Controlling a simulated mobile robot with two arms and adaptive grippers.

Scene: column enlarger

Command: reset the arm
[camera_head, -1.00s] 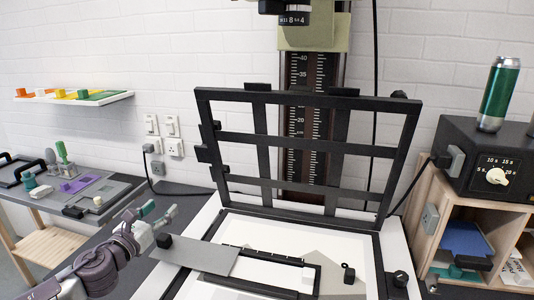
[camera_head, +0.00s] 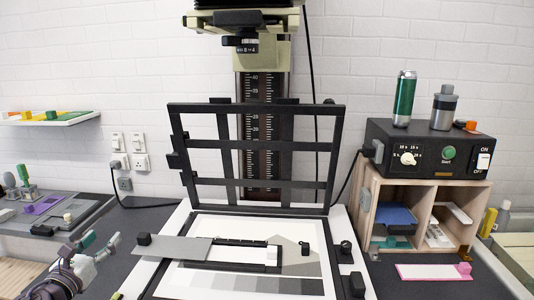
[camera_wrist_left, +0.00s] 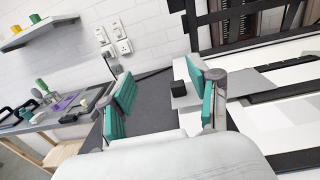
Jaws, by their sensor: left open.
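My left gripper (camera_head: 99,243) is at the lower left of the head view, over the dark counter and left of the enlarger's white baseboard. In the left wrist view its two teal-padded fingers (camera_wrist_left: 158,98) stand wide apart with nothing between them. The enlarger column (camera_head: 262,135) rises behind a black hinged easel frame (camera_head: 258,142), which is tilted up. A grey plate with a black knob (camera_head: 165,249) lies on the easel, right of the gripper and apart from it. My right gripper is not in view.
A timer box (camera_head: 430,148) stands on a wooden cubby (camera_head: 466,205) at right, with a green can (camera_head: 404,98) and a grey bottle (camera_head: 443,108) on top. A pink strip (camera_head: 430,272) lies in front. A wall shelf (camera_head: 50,119) and a side table with tools (camera_head: 60,215) are at left.

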